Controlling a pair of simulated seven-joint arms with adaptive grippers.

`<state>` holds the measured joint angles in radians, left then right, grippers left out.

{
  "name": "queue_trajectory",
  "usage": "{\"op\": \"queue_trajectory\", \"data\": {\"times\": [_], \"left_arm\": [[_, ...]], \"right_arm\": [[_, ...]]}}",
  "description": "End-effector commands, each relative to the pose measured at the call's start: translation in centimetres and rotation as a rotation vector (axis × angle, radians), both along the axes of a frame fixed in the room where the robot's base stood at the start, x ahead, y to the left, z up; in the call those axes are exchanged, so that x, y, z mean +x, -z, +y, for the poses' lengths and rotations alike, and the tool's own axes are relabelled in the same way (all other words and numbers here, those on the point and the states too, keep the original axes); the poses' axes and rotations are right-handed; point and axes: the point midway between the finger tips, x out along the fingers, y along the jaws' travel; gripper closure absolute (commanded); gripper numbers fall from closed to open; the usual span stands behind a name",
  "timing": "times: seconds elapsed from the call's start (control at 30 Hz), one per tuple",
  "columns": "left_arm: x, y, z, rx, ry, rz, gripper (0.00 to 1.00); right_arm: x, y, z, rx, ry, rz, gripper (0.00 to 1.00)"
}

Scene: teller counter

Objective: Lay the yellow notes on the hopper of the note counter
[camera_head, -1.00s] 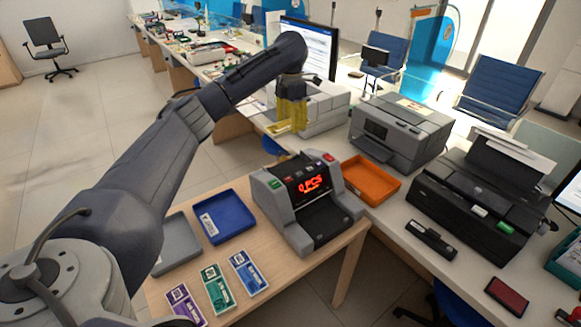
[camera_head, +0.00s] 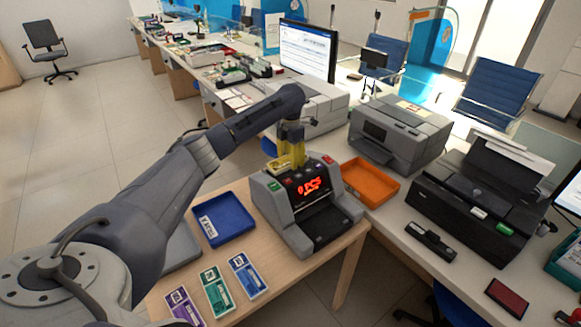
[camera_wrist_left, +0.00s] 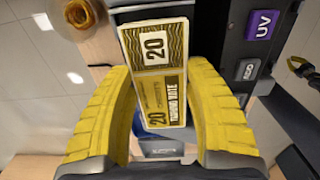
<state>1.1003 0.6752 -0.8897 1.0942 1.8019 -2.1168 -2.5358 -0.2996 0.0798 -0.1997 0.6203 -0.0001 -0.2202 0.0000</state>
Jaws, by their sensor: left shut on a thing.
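My left gripper (camera_head: 287,160) is shut on the yellow notes, above the rear of the note counter (camera_head: 318,222). In the left wrist view the notes (camera_wrist_left: 155,70) show a "20" and stick out beyond the yellow fingers of the left gripper (camera_wrist_left: 158,118). In the head view the fingers mostly hide the notes. The dark side and purple UV button of the note counter (camera_wrist_left: 262,24) are beside the notes. I cannot tell whether they touch the hopper. My right gripper (camera_wrist_left: 296,66) shows small at the left wrist view's right edge, its fingers apart.
A blue tray (camera_head: 222,235) and purple, teal and blue note bundles lie left of the counter. An orange tray (camera_head: 393,187) is to its right. A grey printer (camera_head: 400,140) and a black printer (camera_head: 460,215) stand farther right on the white desk.

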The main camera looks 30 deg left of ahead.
Motion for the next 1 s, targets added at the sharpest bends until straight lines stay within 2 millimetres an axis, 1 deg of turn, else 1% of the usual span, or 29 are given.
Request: {"op": "queue_trajectory", "data": {"times": [0.2, 0.3, 0.7, 0.73, 0.9, 1.0], "left_arm": [[-0.1, 2.8, 0.0, 0.000, -0.001, 0.003, 0.77], [-0.1, 3.5, 0.0, 0.001, 0.000, 0.002, 0.77], [0.0, 3.9, 0.0, 0.000, 0.000, 0.001, 0.77], [0.0, 3.9, 0.0, 0.000, 0.000, 0.001, 0.45], [0.0, 3.8, 0.0, 0.000, 0.000, 0.001, 0.27], [0.0, 3.8, 0.0, 0.000, 0.000, 0.001, 0.27]], "right_arm": [[0.0, 0.0, 0.0, 0.000, 0.000, 0.000, 1.00], [0.0, 0.0, 0.0, 0.000, 0.000, 0.001, 1.00], [-0.1, 0.0, 0.0, 0.000, 0.000, 0.001, 1.00], [-0.1, 0.0, 0.0, 0.000, 0.000, 0.001, 1.00], [-0.1, 0.0, 0.0, 0.000, 0.000, 0.001, 1.00], [-0.1, 0.0, 0.0, 0.000, 0.000, 0.001, 1.00]]}}
